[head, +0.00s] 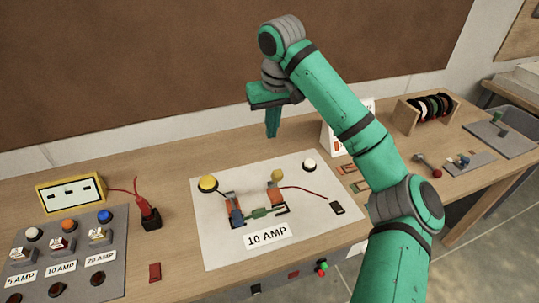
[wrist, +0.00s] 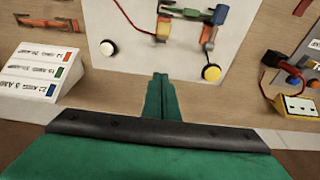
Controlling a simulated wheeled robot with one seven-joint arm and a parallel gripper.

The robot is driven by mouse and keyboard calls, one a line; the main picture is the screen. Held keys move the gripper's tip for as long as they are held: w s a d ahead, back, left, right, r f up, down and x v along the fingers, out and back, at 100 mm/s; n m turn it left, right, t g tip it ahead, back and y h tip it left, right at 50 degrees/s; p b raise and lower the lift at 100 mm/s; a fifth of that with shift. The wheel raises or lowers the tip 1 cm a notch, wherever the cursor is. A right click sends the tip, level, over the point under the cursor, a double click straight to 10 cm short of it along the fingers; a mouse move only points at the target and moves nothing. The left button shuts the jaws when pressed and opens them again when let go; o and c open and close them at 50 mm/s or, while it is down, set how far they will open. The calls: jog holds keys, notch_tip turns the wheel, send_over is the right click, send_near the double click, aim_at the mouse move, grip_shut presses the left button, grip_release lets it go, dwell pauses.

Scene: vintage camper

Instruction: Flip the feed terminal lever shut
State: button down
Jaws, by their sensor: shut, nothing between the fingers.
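A white board (head: 215,240) labelled 10 AMP lies on the bench. On it stand two orange terminals. The left terminal (head: 236,212) has a blue part at its front. The right terminal (head: 274,193) has a yellow piece (head: 278,175) raised above it, and a red wire runs from it. A green part (head: 259,212) lies between them. I cannot tell which one is the feed terminal.
A yellow dome (head: 207,183) and a white dome (head: 309,163) sit on the board. A grey switch panel (head: 115,270), yellow meter (head: 70,193) and red plug (head: 148,213) stand left. A white label stand (wrist: 40,75) and a spool rack (head: 427,112) stand right.

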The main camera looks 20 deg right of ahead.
aim_at(275, 180)
jog(key=shift+w, duration=0.1)
jog(key=f, duration=0.7)
jog(key=s+f, duration=0.1)
jog(key=f, duration=0.3)
jog(key=shift+d, duration=0.1)
jog(key=shift+s+f, duration=0.25)
jog(key=shift+s, duration=0.2)
jog(key=shift+w, duration=0.15)
